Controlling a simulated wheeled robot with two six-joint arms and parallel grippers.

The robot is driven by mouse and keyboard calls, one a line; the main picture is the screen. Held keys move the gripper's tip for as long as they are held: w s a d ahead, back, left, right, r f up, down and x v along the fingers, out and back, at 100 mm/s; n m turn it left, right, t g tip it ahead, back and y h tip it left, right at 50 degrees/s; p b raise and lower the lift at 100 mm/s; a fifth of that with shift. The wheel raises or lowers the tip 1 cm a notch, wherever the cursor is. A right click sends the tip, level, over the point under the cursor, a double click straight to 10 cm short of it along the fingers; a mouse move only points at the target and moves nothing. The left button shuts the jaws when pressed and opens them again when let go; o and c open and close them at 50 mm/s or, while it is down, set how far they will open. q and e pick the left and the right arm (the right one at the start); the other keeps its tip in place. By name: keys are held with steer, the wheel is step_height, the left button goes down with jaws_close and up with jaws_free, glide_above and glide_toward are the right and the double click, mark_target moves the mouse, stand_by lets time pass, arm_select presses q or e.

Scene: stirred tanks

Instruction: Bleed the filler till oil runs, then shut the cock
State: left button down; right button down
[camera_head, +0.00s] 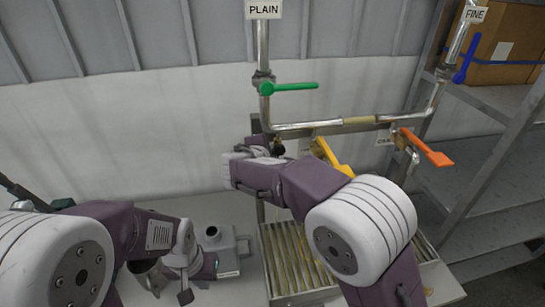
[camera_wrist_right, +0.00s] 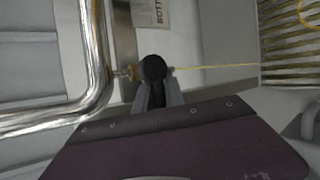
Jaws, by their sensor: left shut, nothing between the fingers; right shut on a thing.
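My right gripper (camera_wrist_right: 156,92) is shut on a round black knob (camera_wrist_right: 153,67) on a small brass fitting beside the chrome pipe. A thin yellow stream of oil (camera_wrist_right: 215,67) runs from the fitting towards the slatted tray (camera_wrist_right: 284,83). The pipework carries a green lever (camera_head: 291,87), lying level, a yellow lever (camera_head: 328,154), partly behind my right arm, and an orange lever (camera_head: 428,148), slanting down right. My left gripper (camera_head: 186,294) is low at left, shut and empty.
A grey can (camera_head: 222,246) with an open neck stands on the bench beside my left gripper. The slatted tray (camera_head: 274,262) is partly under my right arm. Shelving with a cardboard box (camera_head: 510,45) stands at right.

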arm_select(q)
steer(key=shift+f, duration=0.2)
arm_select(e)
steer(key=shift+a+f+m+y, duration=0.1)
steer(key=shift+m+y, duration=0.2)
steer(key=shift+y, duration=0.2)
steer(key=c, duration=1.6)
jaws_free()
steer(key=shift+o, duration=1)
steer(key=shift+w+a+f, duration=0.1)
steer(key=shift+w, duration=0.1)
arm_select(q)
steer(key=shift+w+f, duration=0.15)
steer(key=shift+w, duration=0.15)
arm_select(e)
steer(key=shift+w, duration=0.15)
arm_select(q)
steer(key=shift+s+a, duration=0.1)
